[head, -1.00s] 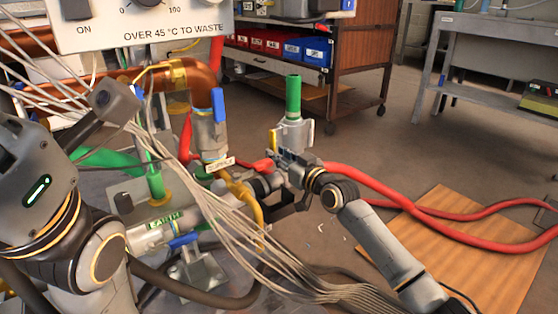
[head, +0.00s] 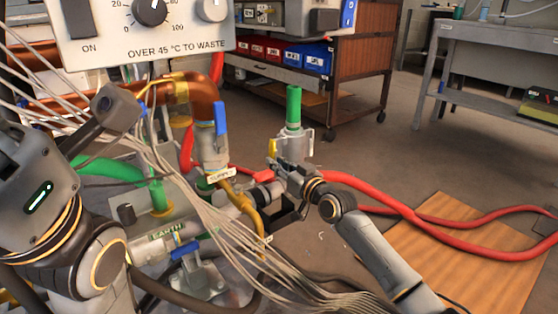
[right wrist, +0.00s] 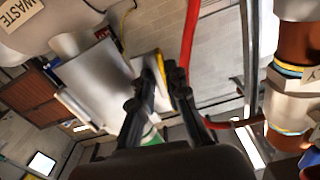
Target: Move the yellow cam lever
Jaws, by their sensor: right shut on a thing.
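The yellow cam lever (head: 273,147) stands on the left side of a grey metal coupling (head: 295,147) with a green hose end (head: 293,106) on top. It also shows as a thin yellow strip in the right wrist view (right wrist: 160,66). My right gripper (head: 283,172) is at the coupling's lower left. In the right wrist view its two dark fingers (right wrist: 157,92) are close together on the lever's sides. The fingers hide part of the lever. A pale lever shows on the coupling's right side.
A bundle of grey wires (head: 205,215) crosses in front of the pipework. Red hoses (head: 400,208) run right across the floor and a wooden board (head: 465,250). A control panel (head: 140,35) hangs at upper left.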

